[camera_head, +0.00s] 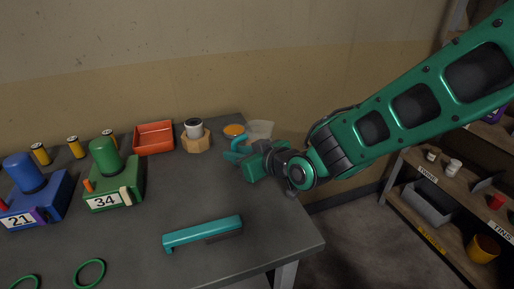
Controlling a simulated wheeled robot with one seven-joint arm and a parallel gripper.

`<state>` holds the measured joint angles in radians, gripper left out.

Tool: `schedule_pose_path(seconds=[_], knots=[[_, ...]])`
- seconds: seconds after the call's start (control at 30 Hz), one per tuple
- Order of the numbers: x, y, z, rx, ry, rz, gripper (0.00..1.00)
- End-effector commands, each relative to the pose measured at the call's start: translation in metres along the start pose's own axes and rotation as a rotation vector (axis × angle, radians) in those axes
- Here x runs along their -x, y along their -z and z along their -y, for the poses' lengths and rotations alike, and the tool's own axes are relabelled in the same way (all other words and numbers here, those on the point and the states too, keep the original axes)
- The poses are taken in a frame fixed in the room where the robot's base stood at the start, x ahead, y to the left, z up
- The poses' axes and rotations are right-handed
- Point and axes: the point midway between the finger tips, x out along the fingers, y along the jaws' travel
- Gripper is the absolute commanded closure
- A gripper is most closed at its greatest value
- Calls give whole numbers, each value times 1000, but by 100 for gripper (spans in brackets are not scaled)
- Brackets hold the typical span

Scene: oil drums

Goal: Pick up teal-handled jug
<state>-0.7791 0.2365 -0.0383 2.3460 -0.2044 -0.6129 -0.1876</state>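A pale grey, see-through vessel (260,130), which looks like the jug, stands at the back right corner of the dark table. Its lower part is hidden behind my gripper. A teal curved piece (238,143) just left of it looks like its handle, but it blends with my green gripper. My gripper (236,153) is at the end of the green arm, right at this teal piece, pointing left. Its fingers are small and overlap the teal piece, so I cannot tell whether they are open or closed on it.
An orange-topped item (234,130) sits close left of the vessel. A teal bar-shaped tool (203,233) lies near the front. The middle of the table (185,190) is clear.

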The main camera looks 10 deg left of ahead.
Motion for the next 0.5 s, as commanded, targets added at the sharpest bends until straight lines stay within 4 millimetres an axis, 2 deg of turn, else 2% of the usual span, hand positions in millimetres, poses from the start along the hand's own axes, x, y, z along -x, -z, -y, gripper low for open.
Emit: schedule_pose_path(seconds=[0.1,0.37,0.4,0.5], knots=[[-10,0,0,0,0,0,78],[-12,0,0,0,0,0,78],[-12,0,0,0,0,0,80],[-12,0,0,0,0,0,100]])
